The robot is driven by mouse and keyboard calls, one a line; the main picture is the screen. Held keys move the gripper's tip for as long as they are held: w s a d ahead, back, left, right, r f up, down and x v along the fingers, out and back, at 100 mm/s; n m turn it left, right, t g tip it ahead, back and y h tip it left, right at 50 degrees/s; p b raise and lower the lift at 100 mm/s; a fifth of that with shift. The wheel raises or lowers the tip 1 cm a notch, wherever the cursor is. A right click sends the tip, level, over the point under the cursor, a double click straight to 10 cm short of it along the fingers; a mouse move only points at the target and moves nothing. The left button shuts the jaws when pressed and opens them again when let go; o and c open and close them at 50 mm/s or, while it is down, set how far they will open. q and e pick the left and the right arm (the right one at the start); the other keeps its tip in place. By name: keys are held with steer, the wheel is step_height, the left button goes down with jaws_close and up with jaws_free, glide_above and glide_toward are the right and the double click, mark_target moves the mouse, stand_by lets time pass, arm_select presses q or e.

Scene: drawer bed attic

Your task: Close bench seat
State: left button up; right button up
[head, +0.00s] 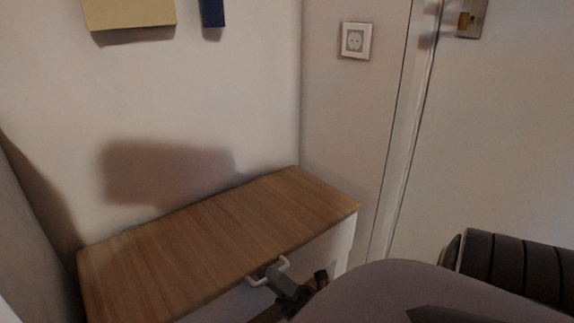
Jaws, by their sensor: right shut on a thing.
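The bench (205,235) stands against the wall, with a flat wood-grain seat top and a pale front. The seat top looks level; I cannot tell whether a gap shows under its front edge. A white handle (284,262) sits at the seat's front edge. My right gripper (270,272) is at this handle and shut on it. The gripper hides part of the handle and of the bench front. My left gripper is not in view.
A wall socket (355,41) is above the bench's right end. A pale door (500,130) with a brass-coloured fitting (470,18) stands to the right. The seat top is bare. A wall borders the bench on the left.

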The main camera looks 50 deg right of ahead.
step_height(320, 180, down, 5)
steer(key=s+d+m+h, duration=0.2)
steer(key=h, duration=0.2)
steer(key=shift+s+d+m, duration=0.15)
steer(key=shift+d+m, duration=0.25)
steer(key=s+n+y, duration=0.1)
steer(key=y, duration=0.1)
steer(key=s+n+y, duration=0.1)
steer(key=n+y, duration=0.1)
steer(key=shift+s+a+f, duration=0.1)
steer(key=shift+s+a, duration=0.1)
steer(key=shift+a, duration=0.1)
steer(key=shift+w+a, duration=0.15)
